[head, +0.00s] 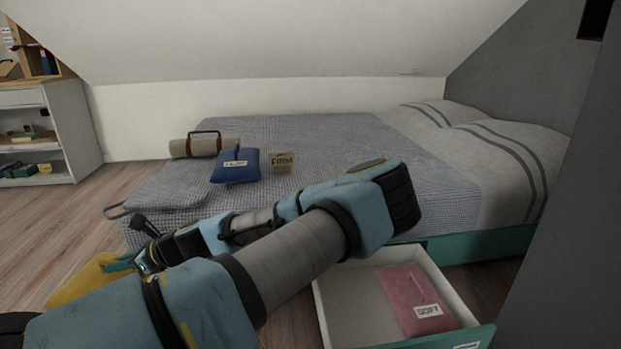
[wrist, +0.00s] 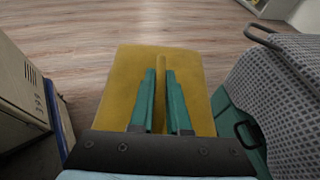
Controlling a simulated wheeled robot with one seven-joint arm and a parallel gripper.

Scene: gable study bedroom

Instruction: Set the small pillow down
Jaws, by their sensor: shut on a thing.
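The yellow small pillow (wrist: 204,75) is pinched between the green fingers of my gripper (wrist: 161,72), with a fold of it standing up between them. In the head view the pillow (head: 78,285) shows at the lower left, past my arm, in front of the near left corner of the bed. My gripper (head: 122,263) is partly hidden there by my arm. In the wrist view wooden floor shows beyond the pillow. I cannot tell how high the pillow is above the floor.
An open drawer (head: 340,306) holds a pink pillow marked SOFT (head: 412,300). In the wrist view a cabinet (wrist: 22,95) stands close on the left.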

